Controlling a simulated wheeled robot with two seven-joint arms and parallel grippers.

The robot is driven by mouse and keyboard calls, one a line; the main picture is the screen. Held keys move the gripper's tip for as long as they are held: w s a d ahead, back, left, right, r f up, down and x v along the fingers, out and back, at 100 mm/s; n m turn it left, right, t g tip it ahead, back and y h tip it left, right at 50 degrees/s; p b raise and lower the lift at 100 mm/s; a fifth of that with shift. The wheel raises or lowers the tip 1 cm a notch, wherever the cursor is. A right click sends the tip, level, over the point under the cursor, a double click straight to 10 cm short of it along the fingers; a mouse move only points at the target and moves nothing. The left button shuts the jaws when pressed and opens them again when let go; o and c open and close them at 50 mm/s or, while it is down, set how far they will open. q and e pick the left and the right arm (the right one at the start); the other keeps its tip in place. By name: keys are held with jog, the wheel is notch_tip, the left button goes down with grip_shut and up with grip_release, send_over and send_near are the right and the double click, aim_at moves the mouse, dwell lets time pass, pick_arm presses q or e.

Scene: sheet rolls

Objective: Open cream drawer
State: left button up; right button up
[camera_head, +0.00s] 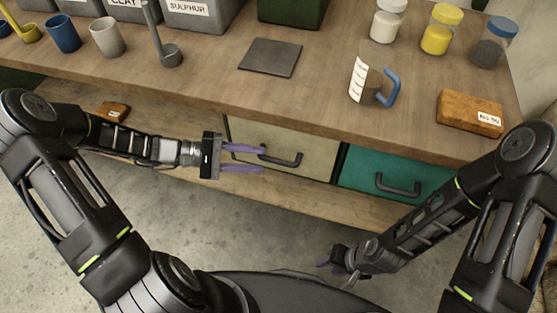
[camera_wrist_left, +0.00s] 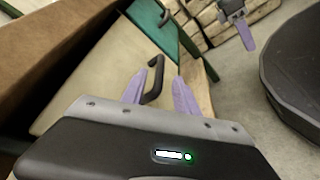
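The cream drawer (camera_head: 312,154) is set under the counter, left of a teal drawer, and looks shut. Its dark bar handle (camera_head: 281,158) sticks out from the front. My left gripper (camera_head: 250,159) is open in front of the cream drawer, its purple fingers pointing right toward the handle. In the left wrist view the handle (camera_wrist_left: 154,80) shows between and just beyond the left fingertips (camera_wrist_left: 158,80); I cannot tell if they touch it. My right gripper (camera_head: 328,262) is low over the floor, away from the drawers; its finger gap is unclear.
The teal drawer (camera_head: 360,187) with its own handle (camera_head: 398,187) is right of the cream one. The counter (camera_head: 220,90) above holds a measuring jug (camera_head: 367,80), a brown block (camera_head: 470,112), a grey plate (camera_head: 270,57), jars and cups. A wooden shelf (camera_head: 310,194) runs below the drawers.

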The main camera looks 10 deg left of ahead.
aim_at(271, 161)
pick_arm(q)
jog(key=x, duration=0.6)
jog(key=shift+d, duration=0.4)
jog(key=shift+c, duration=0.5)
grip_shut()
dwell(0.5)
